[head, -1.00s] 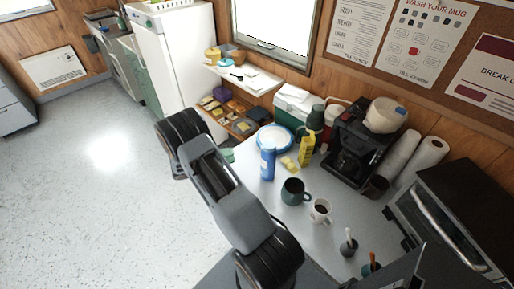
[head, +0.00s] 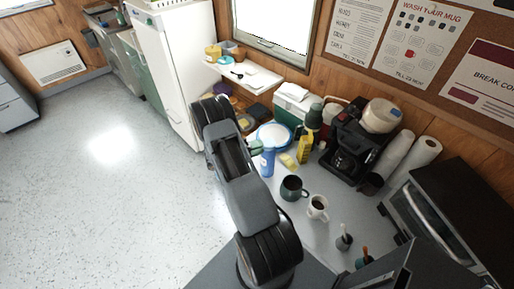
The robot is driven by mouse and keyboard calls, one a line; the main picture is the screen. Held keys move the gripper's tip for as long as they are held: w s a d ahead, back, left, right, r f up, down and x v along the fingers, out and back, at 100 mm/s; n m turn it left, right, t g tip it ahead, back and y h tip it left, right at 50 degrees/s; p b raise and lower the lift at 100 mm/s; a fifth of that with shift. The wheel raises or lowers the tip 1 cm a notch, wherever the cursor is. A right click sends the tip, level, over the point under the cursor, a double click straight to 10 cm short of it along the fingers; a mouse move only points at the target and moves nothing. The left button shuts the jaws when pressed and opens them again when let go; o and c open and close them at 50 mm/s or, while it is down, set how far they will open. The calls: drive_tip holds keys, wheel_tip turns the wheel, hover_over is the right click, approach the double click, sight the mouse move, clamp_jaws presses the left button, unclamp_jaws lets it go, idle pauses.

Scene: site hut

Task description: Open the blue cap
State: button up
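A blue bottle (head: 267,164) stands upright on the grey table, left of the yellow bottle. Its blue top end (head: 268,151) is small, and I cannot make out the cap's edge or whether it is closed. My arm reaches over the table's left side. A small green part at its end, my gripper (head: 256,147), shows just left of the bottle's top. Most of my gripper is hidden behind my arm. I cannot tell whether its fingers are open or shut, or whether they touch the bottle.
A blue-rimmed plate (head: 274,136) lies behind the bottle. A yellow bottle (head: 304,150) and yellow sponge (head: 288,160) are right of it. A dark mug (head: 292,188) and white mug (head: 317,207) stand nearer. A coffee maker (head: 350,150) is at right. Floor at left is clear.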

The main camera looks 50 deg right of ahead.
drive_tip(key=shift+c, duration=0.3)
clamp_jaws()
drive_tip(key=shift+a, duration=0.1)
